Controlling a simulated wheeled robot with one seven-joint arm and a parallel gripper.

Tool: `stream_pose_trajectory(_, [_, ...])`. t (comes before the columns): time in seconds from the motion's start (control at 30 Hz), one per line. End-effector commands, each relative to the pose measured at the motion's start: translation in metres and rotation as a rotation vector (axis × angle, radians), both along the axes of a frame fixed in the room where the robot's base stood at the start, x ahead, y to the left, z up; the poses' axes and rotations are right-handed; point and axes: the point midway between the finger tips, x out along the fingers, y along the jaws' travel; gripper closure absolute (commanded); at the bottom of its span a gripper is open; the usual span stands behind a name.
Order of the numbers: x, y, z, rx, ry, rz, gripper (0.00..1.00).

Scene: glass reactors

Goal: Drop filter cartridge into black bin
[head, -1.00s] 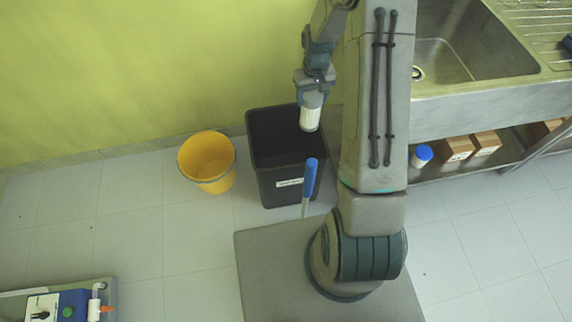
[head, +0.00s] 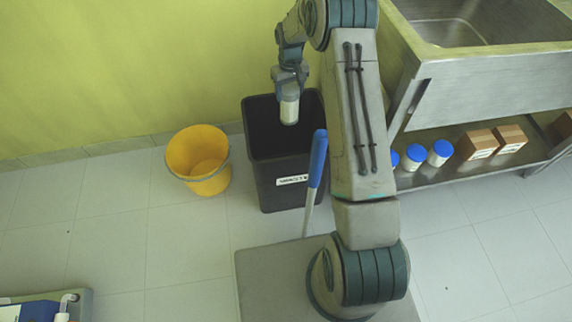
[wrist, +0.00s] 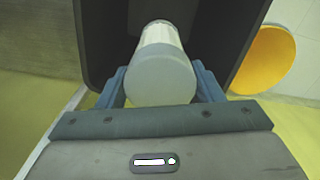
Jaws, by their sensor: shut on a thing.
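The filter cartridge (head: 289,110) is a white ribbed cylinder with pale grey ends. My gripper (head: 290,90) is shut on its upper end, and the cartridge hangs upright below. In the head view it overlaps the mouth of the black bin (head: 285,170), which stands on the floor with a white label on its front. In the wrist view the cartridge (wrist: 160,70) sits between the blue fingers (wrist: 162,88), with the dark bin interior (wrist: 205,25) around its far end. The bin's bottom is too dark to make out.
A yellow bucket (head: 198,160) stands left of the bin. A blue-handled rod (head: 317,160) rises in front of the bin's right side. A steel sink bench (head: 490,75) with white blue-lidded jars (head: 440,152) and cardboard boxes (head: 478,144) on its shelf is at right.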

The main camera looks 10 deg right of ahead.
Motion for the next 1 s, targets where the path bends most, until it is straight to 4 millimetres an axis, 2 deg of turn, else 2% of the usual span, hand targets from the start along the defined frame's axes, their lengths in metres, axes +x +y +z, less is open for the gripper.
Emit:
stream_pose_trajectory(0.27, [0.003, 0.001, -0.014, 0.0, -0.001, 0.004, 0.79])
stream_pose_trajectory(0.7, [0.003, 0.001, -0.061, 0.0, -0.001, 0.004, 0.79])
stream_pose_trajectory(1.0, [0.003, 0.001, -0.063, 0.0, -0.001, 0.003, 0.79])
